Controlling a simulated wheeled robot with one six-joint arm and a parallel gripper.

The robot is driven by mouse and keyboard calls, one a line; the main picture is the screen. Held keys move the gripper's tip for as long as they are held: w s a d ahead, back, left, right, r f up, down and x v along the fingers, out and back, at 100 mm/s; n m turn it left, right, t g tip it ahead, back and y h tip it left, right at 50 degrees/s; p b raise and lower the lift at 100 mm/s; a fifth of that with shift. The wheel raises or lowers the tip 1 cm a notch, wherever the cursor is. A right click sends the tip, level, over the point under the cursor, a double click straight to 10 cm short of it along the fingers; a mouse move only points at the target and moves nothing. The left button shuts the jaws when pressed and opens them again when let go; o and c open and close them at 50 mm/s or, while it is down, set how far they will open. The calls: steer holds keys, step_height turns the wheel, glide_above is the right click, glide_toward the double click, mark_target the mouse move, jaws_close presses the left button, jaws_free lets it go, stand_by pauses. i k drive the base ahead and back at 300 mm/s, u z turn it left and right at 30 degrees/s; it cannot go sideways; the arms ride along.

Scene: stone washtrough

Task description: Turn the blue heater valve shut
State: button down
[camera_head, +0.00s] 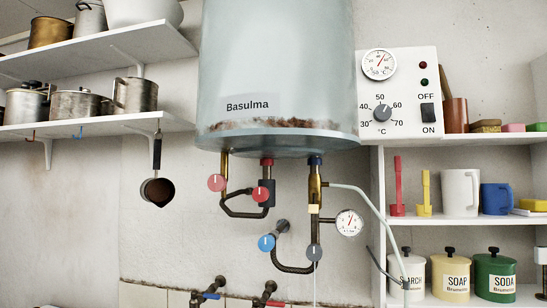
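The blue heater valve (266,243) is a small round blue knob with a short pale mark on its face, in the head view below the heater, left of centre. It sits on dark pipework; whether it is open or shut is hard to tell at this size. The heater (275,75) is a large pale blue-grey tank marked "Basulma", with rust along its lower edge. My gripper is not in view, and nothing is seen touching the valve.
Taps (210,290) are below. A control panel (398,92) and shelves of mugs and tins (495,275) are right; pot shelves (95,128) left.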

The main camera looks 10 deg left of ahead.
mark_target(266, 243)
steer(key=u, duration=2.7)
steer(key=i, duration=0.45)
steer(key=z, duration=2)
